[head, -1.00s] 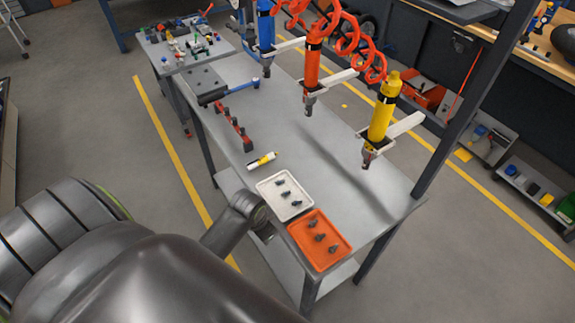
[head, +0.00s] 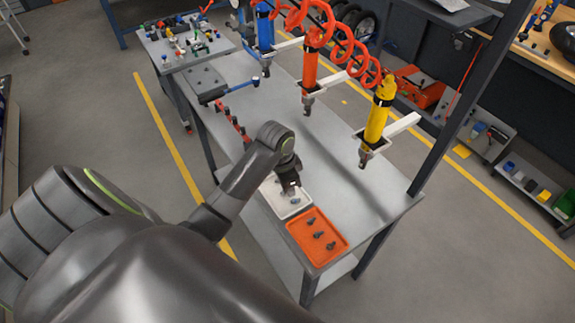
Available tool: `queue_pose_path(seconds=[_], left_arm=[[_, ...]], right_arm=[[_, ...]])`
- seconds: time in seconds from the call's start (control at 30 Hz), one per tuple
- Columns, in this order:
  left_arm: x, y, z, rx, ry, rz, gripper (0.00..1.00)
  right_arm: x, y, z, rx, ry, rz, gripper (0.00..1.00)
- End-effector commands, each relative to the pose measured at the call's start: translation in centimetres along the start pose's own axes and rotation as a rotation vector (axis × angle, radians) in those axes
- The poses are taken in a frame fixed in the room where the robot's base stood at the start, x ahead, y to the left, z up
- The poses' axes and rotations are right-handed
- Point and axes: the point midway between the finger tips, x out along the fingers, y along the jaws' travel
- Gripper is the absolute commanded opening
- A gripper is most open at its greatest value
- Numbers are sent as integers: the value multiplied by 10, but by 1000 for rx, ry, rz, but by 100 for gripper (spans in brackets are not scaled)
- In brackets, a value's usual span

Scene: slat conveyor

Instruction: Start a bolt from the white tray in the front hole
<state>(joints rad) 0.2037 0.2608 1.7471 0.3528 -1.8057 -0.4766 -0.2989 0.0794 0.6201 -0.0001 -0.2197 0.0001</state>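The white tray (head: 302,207) lies on the grey workbench, beside the orange tray. My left gripper (head: 292,190) points down over the white tray and hides most of it. A small dark bolt (head: 295,201) shows just below the fingertips; the tray's other bolts are hidden. I cannot tell whether the fingers are open or touch a bolt. A grey plate (head: 204,82) lies at the far left of the bench, and a red rack (head: 227,117) is partly behind my arm. I cannot make out the front hole. My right gripper is not in view.
The orange tray (head: 296,231) with several dark bolts lies at the bench's near end. Blue, red (head: 310,72) and yellow (head: 376,122) hanging tools stand over the right side. The bench middle (head: 330,160) is clear.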

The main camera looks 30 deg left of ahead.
Motion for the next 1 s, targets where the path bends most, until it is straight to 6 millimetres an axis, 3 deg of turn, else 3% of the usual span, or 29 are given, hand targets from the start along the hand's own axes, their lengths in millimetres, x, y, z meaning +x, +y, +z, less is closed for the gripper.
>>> queue_pose_path(seconds=[0.53, 1.0], left_arm=[[49, 0, 0, -1, 1, -1, 24], [77, 0, 0, -2, 0, 0, 24]], right_arm=[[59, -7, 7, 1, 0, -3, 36], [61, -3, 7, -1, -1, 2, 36]])
